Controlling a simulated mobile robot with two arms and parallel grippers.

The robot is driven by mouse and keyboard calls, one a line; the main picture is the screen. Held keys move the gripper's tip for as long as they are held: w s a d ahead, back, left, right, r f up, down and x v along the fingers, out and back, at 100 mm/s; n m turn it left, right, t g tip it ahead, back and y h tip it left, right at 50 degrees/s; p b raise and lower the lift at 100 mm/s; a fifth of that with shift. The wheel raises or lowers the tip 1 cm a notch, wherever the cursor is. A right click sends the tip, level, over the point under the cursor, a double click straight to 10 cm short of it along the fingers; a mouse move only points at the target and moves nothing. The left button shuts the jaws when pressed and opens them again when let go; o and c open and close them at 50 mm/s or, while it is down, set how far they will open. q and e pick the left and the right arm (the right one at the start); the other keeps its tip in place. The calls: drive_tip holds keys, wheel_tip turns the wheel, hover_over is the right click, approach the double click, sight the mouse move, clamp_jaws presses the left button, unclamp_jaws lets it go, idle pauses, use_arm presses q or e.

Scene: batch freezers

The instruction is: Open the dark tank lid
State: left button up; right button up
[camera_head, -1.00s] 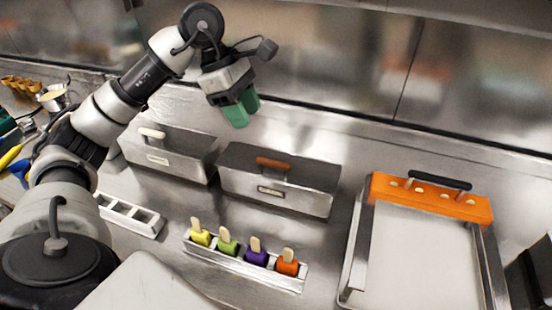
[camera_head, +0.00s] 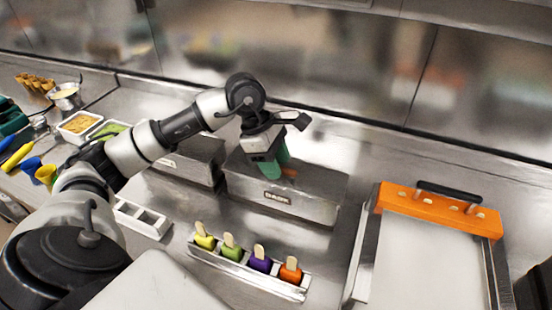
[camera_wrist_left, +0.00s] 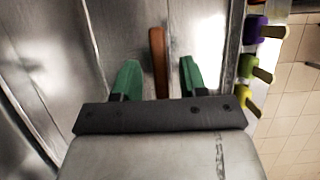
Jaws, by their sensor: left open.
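The dark tank (camera_head: 275,200) is a steel box with a "DARK" label on its front, in the middle of the head view. Its lid (camera_head: 325,182) is on, with a brown bar handle (camera_head: 290,172) mostly hidden behind my fingers. My left gripper (camera_head: 274,165) is over the lid with its green fingers pointing down. In the left wrist view the brown handle (camera_wrist_left: 158,62) runs between the two open fingers (camera_wrist_left: 160,80), with a gap on each side. I cannot tell how far the fingertips reach down beside it. My right gripper is not in view.
Another steel tank (camera_head: 200,155) stands to the left, partly behind my arm. In front are a rack of colored popsicles (camera_head: 225,265) and an empty white mold (camera_head: 140,218). A tray with an orange end piece (camera_head: 440,207) lies to the right. A steel wall stands behind.

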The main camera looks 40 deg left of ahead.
use_arm(q)
drive_tip(key=shift+c, duration=0.4)
clamp_jaws()
drive_tip(key=shift+w+r, duration=0.1)
drive_tip(key=shift+w, duration=0.05)
